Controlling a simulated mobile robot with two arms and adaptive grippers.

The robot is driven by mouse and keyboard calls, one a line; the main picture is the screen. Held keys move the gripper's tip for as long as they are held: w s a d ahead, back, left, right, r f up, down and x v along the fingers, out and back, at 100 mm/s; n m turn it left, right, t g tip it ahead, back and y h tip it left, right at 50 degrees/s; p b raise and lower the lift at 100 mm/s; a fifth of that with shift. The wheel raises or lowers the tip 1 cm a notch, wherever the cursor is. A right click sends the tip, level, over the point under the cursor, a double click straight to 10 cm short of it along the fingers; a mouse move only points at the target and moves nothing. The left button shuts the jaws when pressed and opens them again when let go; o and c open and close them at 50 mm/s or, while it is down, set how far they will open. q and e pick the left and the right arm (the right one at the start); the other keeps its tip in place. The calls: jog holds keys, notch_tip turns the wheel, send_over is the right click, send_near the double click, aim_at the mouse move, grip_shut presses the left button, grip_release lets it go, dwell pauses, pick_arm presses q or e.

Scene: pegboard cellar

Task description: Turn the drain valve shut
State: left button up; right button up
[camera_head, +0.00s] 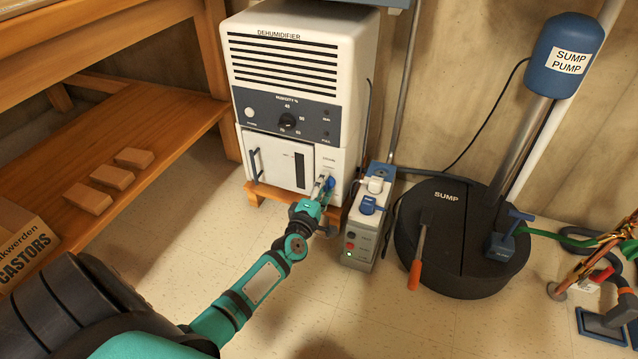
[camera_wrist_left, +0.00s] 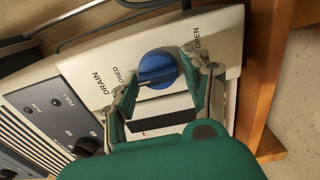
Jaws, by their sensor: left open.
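The drain valve is a round blue knob (camera_wrist_left: 157,68) on the pale lower panel of the dehumidifier (camera_head: 285,100). In the wrist view the panel carries the words DRAIN, CLOSED and OPEN beside the knob. In the head view the knob is small and partly covered by my gripper. My left gripper (camera_wrist_left: 161,66) is open, its fingers on either side of the knob with nothing clamped. I cannot tell whether a fingertip touches it. My left gripper also shows in the head view (camera_head: 322,190). My right gripper is out of view.
The black sump lid (camera_head: 445,230) bears an orange-handled tool (camera_head: 415,275). A wooden shelf (camera_head: 130,130) stands at the left. The floor (camera_head: 200,240) in front is clear.

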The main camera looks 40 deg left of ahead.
pick_arm(q)
jog(key=m, duration=0.6)
jog(key=m+p, duration=0.1)
jog(key=m, duration=0.6)
jog(key=shift+d+r, duration=0.15)
jog(key=shift+r, duration=0.05)
jog(key=m, duration=0.4)
jog(key=shift+m+b, duration=0.3)
jog(key=shift+b, duration=0.1)
jog(key=s+d+r+m+g+h+p, duration=0.1)
jog(key=s+d+g+p, duration=0.1)
jog(key=s+p, duration=0.8)
jog(key=s+d+r+m+g+h+p, duration=0.1)
jog(key=s+d+p, duration=0.4)
jog(key=s+p, duration=0.5)
jog(key=s+d+r+m+g+h+p, duration=0.1)
jog(key=s+d+g+p, duration=0.3)
jog(key=s+p, duration=0.5)
jog(key=m+g+h+p, duration=0.1)
jog(key=p, duration=0.6)
jog(key=shift+s+d+r+p, duration=0.2)
jog(key=shift+s+r+p, duration=0.1)
jog(key=shift+s, duration=0.1)
